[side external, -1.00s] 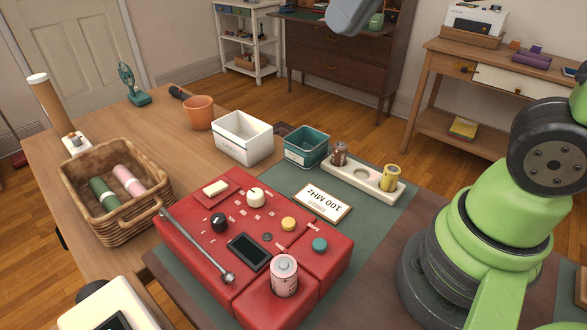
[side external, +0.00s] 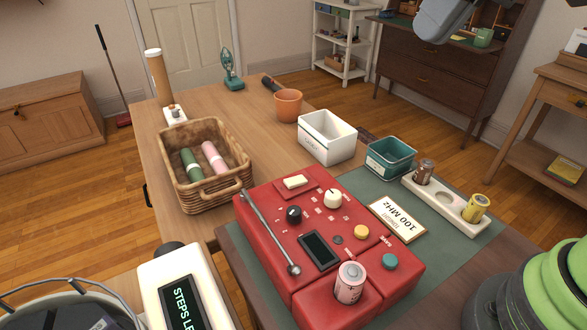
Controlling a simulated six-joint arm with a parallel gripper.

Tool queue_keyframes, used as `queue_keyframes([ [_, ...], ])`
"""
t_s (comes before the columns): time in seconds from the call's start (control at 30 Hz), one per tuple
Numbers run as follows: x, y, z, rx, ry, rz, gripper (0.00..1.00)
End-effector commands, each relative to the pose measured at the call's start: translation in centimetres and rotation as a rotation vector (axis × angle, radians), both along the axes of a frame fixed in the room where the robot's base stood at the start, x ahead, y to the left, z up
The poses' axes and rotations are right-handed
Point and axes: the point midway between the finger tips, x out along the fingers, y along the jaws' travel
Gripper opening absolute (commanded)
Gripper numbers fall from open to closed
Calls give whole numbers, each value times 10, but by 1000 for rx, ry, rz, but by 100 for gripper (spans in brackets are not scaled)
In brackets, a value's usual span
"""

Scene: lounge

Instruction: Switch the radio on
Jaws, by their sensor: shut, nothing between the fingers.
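The red radio (side external: 272,238) sits on the green mat (side external: 350,187) with its dark screen (side external: 319,250) showing no text that I can make out. Its top has a black knob (side external: 293,214), a white knob (side external: 332,198), a yellow button (side external: 361,232), a teal button (side external: 390,262) and a cream block-like part (side external: 295,182). A silver rod (side external: 267,231) lies along its left side. A pink-white battery (side external: 349,283) stands upright at the front section; whether it is seated cannot be told.
A card reading "100 MHz" (side external: 397,220) lies right of the radio. A cream tray (side external: 458,213) holds a brown battery (side external: 424,171) and a yellow one (side external: 476,207). A wicker basket (side external: 215,195), white bin (side external: 327,148) and teal bin (side external: 390,168) stand behind. A lettered display (side external: 183,306) is front left.

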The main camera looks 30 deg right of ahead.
Motion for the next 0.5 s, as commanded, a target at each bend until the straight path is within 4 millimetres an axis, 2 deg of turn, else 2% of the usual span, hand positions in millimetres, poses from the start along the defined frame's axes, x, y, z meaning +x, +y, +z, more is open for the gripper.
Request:
queue_keyframes([
  [0.03, 19, 8, -6, -9, 41, 26, 0],
  [0.2, 73, 34, -34, -43, 155, 104, 0],
  [0.3, 97, 49, -59, -62, 215, 143, 0],
  [0.5, 124, 72, -101, -92, 298, 196, 0],
])
